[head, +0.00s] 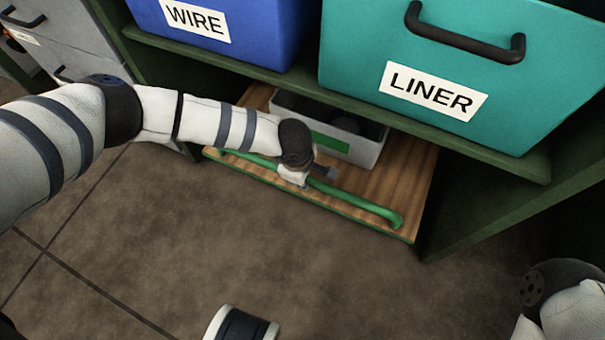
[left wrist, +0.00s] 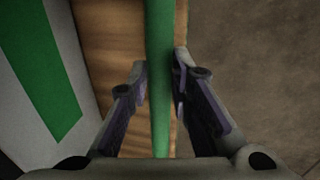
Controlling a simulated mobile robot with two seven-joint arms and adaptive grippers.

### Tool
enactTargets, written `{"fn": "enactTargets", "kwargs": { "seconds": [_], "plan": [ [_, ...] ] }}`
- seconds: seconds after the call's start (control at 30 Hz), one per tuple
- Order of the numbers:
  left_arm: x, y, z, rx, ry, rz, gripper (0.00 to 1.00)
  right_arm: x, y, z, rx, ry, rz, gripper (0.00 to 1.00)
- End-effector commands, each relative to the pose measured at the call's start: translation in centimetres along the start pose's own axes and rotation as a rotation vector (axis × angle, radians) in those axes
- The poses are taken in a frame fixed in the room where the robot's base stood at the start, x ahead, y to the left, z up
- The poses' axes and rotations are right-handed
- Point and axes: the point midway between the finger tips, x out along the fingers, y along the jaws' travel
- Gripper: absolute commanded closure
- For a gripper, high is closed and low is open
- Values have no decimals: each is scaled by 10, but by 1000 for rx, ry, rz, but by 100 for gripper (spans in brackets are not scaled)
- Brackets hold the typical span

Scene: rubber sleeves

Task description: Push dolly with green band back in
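The dolly is a wooden board (head: 405,190) on the lowest level of the rack, with a green edge and a green bar handle (head: 355,203) along its front. It sticks out past the shelf above. A pale bin with a green band (head: 330,142) stands on it, partly hidden by my left arm. My left gripper (head: 306,182) is at the middle of the handle. In the left wrist view its fingers (left wrist: 160,78) lie against both sides of the green handle (left wrist: 160,35), shut on it. My right gripper is out of view; part of my right arm shows at lower right.
A blue WIRE bin (head: 235,35) and a teal LINER bin (head: 350,60) sit on the shelf above the dolly. A green rack side panel (head: 490,190) stands to the right. Grey drawers (head: 70,40) are at far left. The tiled floor in front is mostly clear.

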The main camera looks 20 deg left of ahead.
Motion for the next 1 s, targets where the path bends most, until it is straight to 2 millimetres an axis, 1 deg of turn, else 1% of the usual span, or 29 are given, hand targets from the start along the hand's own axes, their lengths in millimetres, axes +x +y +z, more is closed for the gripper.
{"fn": "enactTargets", "kwargs": {
  "seconds": [0.17,0.3,0.4,0.5,0.73,0.77,0.8,0.83,1.0],
  "plan": [
    [3,4,0,-1,1,0,100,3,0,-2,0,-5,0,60],
    [12,27,-1,-1,2,1,100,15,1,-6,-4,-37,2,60],
    [13,40,-1,0,2,1,100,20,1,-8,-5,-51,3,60],
    [11,45,-1,0,2,2,100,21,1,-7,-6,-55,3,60],
    [9,48,-1,0,1,9,100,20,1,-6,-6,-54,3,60],
    [8,48,-1,0,1,10,76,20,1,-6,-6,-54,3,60],
    [8,48,-1,-1,0,10,67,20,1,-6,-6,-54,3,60],
    [8,48,-1,-1,0,10,60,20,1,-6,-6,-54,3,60],
    [9,46,-1,-1,0,5,60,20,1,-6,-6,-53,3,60]
  ]
}}
